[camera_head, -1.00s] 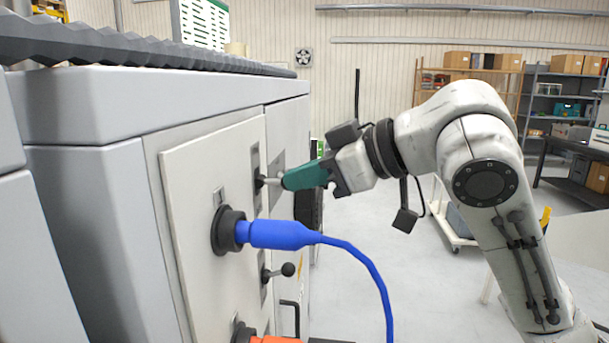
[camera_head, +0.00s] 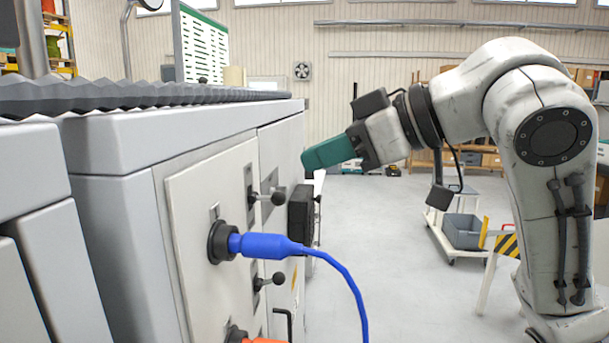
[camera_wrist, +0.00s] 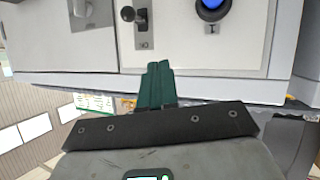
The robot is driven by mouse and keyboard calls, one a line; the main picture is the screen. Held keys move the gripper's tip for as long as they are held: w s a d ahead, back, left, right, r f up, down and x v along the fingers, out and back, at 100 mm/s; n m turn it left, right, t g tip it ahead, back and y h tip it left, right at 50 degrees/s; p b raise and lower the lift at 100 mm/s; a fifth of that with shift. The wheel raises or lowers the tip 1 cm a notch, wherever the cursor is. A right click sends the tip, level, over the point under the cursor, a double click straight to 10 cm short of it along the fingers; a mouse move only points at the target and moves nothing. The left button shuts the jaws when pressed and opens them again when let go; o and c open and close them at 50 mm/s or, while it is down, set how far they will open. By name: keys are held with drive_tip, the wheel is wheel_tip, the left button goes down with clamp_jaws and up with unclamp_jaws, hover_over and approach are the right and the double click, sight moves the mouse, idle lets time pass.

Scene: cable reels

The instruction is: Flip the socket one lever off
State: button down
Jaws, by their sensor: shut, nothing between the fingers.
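The socket one lever (camera_head: 276,195), a short stem with a black ball knob, sticks out from the upper slot of the pale panel. In the wrist view, the closed fingers (camera_wrist: 155,68) point at the panel, with a gap to the lever.
A blue plug (camera_head: 265,245) with a hanging cable sits in the socket beside the lever. A second lever (camera_head: 270,281) and an orange plug (camera_head: 265,340) are lower down. A black box (camera_head: 300,214) juts from the cabinet further along. Open floor lies to the right.

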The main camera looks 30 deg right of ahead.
drive_tip(key=shift+s+d+r, duration=0.25)
drive_tip(key=shift+s+r, duration=0.15)
drive_tip(key=shift+r, duration=0.1)
drive_tip(key=shift+s+d+r, duration=0.2)
drive_tip(key=shift+s+r, duration=0.2)
drive_tip(key=shift+r, duration=0.05)
